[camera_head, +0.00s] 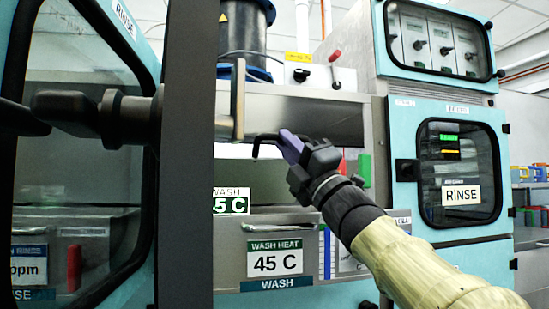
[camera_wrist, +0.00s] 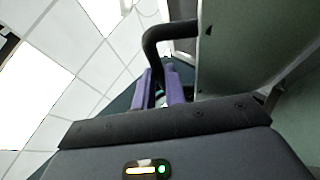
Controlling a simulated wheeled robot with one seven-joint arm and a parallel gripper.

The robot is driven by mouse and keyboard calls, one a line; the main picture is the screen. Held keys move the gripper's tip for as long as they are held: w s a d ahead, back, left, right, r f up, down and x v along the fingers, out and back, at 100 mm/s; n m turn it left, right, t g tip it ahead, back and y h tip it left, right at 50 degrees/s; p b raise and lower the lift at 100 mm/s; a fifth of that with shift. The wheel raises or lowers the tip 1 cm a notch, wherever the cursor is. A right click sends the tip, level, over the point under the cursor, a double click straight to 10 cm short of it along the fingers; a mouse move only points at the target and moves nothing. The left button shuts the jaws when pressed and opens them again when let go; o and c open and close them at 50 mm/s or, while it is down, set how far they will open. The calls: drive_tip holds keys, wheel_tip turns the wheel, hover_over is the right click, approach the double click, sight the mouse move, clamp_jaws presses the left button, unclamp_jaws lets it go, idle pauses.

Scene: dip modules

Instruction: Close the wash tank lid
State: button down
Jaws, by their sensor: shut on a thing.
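The wash tank (camera_head: 225,262) is the steel front below, with the signs "WASH HEAT 45 C" and "WASH". Above it a steel panel (camera_head: 345,118), which looks like its lid, stands raised with a gap beneath. A black bar handle (camera_head: 257,145) is at the panel's lower edge. My gripper (camera_head: 286,141), with purple fingers, is shut on this handle. In the wrist view the handle (camera_wrist: 152,42) curves from a grey-green panel (camera_wrist: 240,45) and passes between the fingers (camera_wrist: 160,88). The fingers hide part of the handle.
A dark upright post (camera_head: 187,200) and a teal-framed glass door (camera_head: 80,150) with a dark handle stand close on the left. The teal rinse cabinet (camera_head: 408,215) is to the right, near my forearm.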

drive_tip(key=shift+s+d+f+b, duration=0.1)
drive_tip(key=shift+f+b, duration=0.2)
drive_tip(key=shift+b, duration=0.05)
drive_tip(key=c, duration=1.5)
unclamp_jaws()
drive_tip(key=shift+o, duration=0.2)
drive_tip(key=s+d+p, duration=0.1)
drive_tip(key=s+d, duration=0.8)
drive_tip(key=shift+d+f, duration=0.15)
drive_tip(key=shift+f, duration=0.25)
